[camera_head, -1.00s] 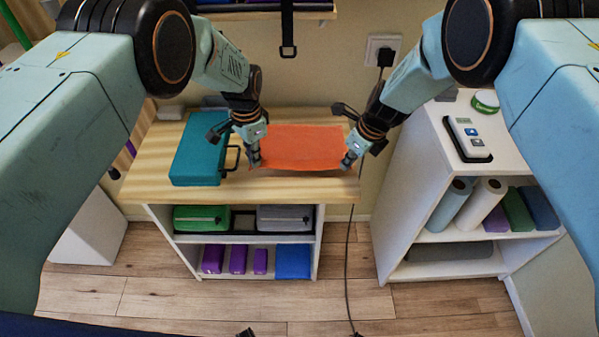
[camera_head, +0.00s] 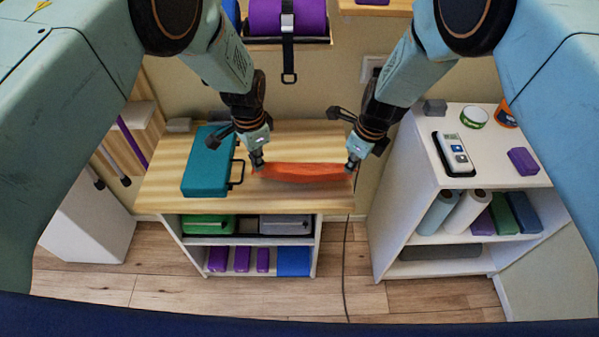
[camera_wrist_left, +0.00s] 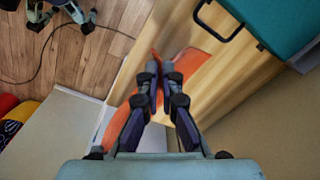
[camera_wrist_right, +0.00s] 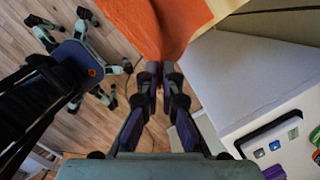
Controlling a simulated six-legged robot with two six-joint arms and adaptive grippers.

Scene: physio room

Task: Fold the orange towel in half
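The orange towel (camera_head: 300,173) shows in the head view as a narrow, slightly sagging band near the front of the wooden bench top (camera_head: 330,202). My left gripper (camera_head: 257,165) is shut on its left end and my right gripper (camera_head: 351,166) is shut on its right end. In the left wrist view, the towel (camera_wrist_left: 194,66) runs past the closed fingers (camera_wrist_left: 160,70). In the right wrist view, the towel (camera_wrist_right: 172,28) narrows to the closed fingers (camera_wrist_right: 159,70). The towel seems partly raised; how its layers lie is hidden.
A teal case (camera_head: 206,162) with a black handle stands just left of my left gripper. A white shelf unit (camera_head: 405,212) stands to the right, with a remote-like device (camera_head: 455,155) on top. Bare bench top lies behind and in front of the towel.

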